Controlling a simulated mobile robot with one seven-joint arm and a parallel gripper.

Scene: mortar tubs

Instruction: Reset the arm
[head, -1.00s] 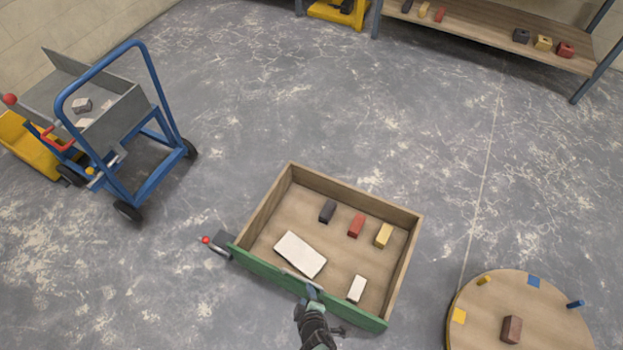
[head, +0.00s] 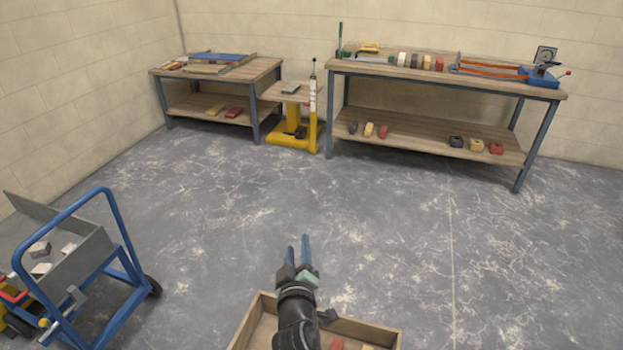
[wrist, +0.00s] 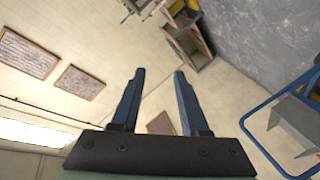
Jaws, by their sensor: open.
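My gripper (head: 298,248) is raised in the lower middle of the head view, in front of and above the wooden box. Its two blue fingers point up and away, apart from each other, with nothing between them. In the wrist view my gripper (wrist: 157,85) is also open and empty, with the pale wall behind the fingers. My dark arm covers part of the wooden box (head: 375,328), which is cut off by the bottom edge.
A blue cart (head: 125,245) with a grey tray of blocks stands at the left. A long workbench (head: 440,80), a yellow lift (head: 292,142) and a smaller bench (head: 215,85) stand along the back wall. The floor (head: 400,225) between is clear.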

